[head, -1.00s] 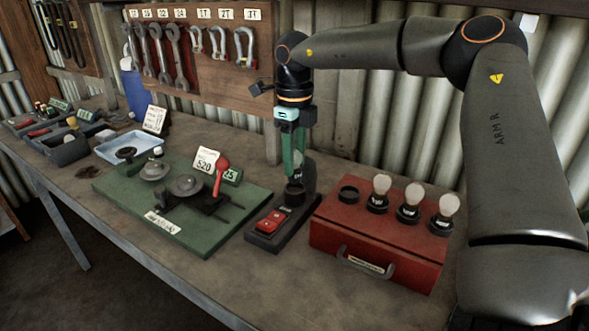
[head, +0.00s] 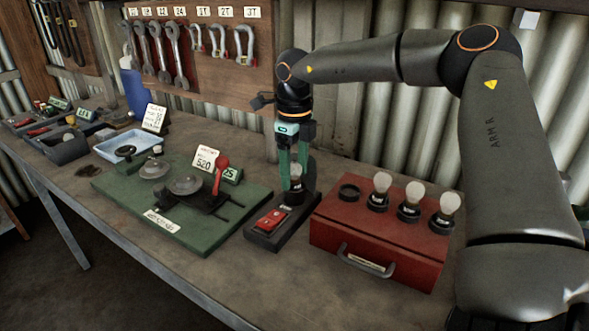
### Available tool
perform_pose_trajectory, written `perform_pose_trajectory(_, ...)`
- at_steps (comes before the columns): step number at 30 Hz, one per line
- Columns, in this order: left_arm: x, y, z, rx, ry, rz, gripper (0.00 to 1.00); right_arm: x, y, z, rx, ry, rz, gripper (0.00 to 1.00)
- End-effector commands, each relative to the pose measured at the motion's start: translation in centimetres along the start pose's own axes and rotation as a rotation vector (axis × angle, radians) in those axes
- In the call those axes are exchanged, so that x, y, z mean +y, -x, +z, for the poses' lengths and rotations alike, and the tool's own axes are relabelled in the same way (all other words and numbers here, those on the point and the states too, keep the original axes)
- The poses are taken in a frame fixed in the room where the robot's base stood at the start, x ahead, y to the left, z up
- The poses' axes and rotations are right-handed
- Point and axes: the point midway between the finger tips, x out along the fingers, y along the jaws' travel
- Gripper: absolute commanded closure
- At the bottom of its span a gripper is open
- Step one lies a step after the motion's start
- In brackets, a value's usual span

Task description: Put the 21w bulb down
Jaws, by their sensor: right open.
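A bulb (head: 296,171) stands upright at the round holder (head: 294,196) on the dark stand with the red switch. Its wattage cannot be read, and whether it is fully seated cannot be told. My right gripper (head: 294,182) points down over it, with its green fingers open on either side of the bulb. The red box (head: 335,236) stands to the right. Its top has an empty ring holder (head: 349,192) and a row of bulbs: one on the left (head: 382,183), one in the middle (head: 414,192) and one on the right (head: 450,203). My left gripper is not in view.
A green board (head: 143,206) with a red-handled device (head: 221,172) lies left of the stand. A blue tray (head: 108,151) and dark bins are farther left. A wrench board (head: 214,83) hangs behind. The bench front is clear.

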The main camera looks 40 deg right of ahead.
Motion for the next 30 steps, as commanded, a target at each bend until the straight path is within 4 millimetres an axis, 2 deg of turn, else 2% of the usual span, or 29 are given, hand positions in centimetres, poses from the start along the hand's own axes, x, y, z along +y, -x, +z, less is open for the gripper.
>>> perform_pose_trajectory(5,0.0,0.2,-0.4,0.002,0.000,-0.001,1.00,0.0,0.5,0.0,-0.001,0.000,0.000,0.29)
perform_pose_trajectory(8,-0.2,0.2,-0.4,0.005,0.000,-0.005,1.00,-0.1,1.6,0.1,-0.004,0.000,-0.003,0.29)
perform_pose_trajectory(18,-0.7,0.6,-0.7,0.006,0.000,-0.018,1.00,-0.1,8.9,0.1,-0.002,-0.001,-0.002,0.29)
perform_pose_trajectory(21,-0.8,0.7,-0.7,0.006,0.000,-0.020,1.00,0.0,10.5,0.1,0.000,-0.001,-0.001,0.29)
perform_pose_trajectory(25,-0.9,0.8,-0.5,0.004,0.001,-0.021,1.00,0.0,11.8,0.1,0.002,0.000,0.000,0.29)
perform_pose_trajectory(30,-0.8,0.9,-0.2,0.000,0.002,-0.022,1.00,0.0,12.4,0.0,0.003,0.000,0.001,0.29)
